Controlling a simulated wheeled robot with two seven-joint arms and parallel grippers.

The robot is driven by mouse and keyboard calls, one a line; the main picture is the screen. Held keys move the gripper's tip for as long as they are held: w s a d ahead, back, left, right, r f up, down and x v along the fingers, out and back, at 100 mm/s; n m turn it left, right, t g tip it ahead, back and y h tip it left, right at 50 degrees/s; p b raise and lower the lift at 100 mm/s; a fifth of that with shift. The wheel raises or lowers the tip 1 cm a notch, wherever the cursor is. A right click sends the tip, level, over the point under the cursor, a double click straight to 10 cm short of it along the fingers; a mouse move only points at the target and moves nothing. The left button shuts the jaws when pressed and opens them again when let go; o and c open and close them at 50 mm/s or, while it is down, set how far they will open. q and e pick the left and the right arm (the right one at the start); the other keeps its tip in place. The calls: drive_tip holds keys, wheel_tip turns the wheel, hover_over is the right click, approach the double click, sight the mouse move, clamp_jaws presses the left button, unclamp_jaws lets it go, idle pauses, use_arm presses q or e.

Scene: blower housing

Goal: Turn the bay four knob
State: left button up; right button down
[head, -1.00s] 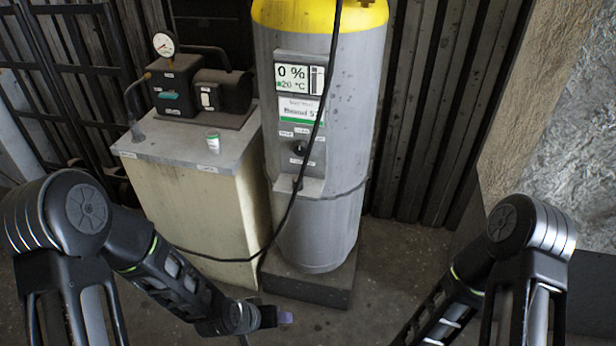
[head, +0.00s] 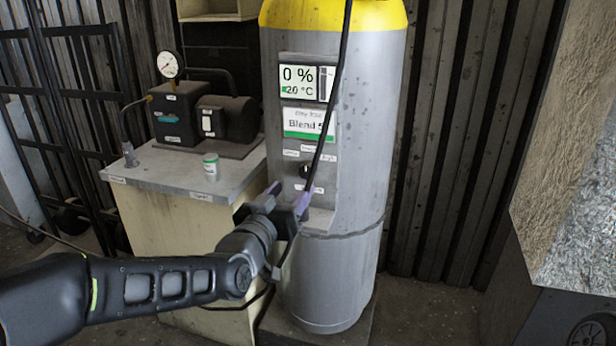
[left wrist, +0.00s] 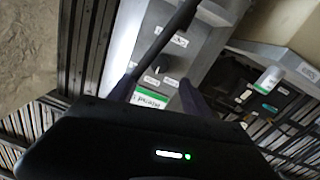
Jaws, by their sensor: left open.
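A small dark knob (head: 305,171) sits on the grey panel (head: 328,185) of the tall cylinder, below a "Blend" card and among small white labels. No bay number on it is readable. The knob also shows in the left wrist view (left wrist: 170,81), between the finger outlines. My left gripper (head: 289,192) is open and empty, just below and left of the knob in the head view, with its fingers toward the panel. It appears apart from the knob; the exact gap is hard to judge. My right gripper is out of view.
A black cable (head: 336,85) hangs across the panel, right beside the knob. Left of the cylinder (head: 365,150), a cabinet (head: 150,176) carries a pump with a gauge (head: 168,64) and a small green-white can (head: 211,167). A rough slab (head: 570,150) stands at the right.

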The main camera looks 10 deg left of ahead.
sight(306, 173)
use_arm(q)
drive_tip(key=shift+w+d+b, duration=0.1)
drive_tip(key=shift+w+d, duration=0.05)
drive_tip(key=shift+w, duration=1.15)
drive_tip(key=shift+w+d+b, duration=0.1)
drive_tip(key=shift+w+d, duration=0.1)
drive_tip(key=shift+w, duration=1.05)
drive_tip(key=shift+w+d+b, duration=0.1)
drive_tip(key=shift+w+d, duration=0.05)
drive_tip(key=shift+w, duration=1.15)
drive_tip(key=shift+c, duration=0.4)
clamp_jaws()
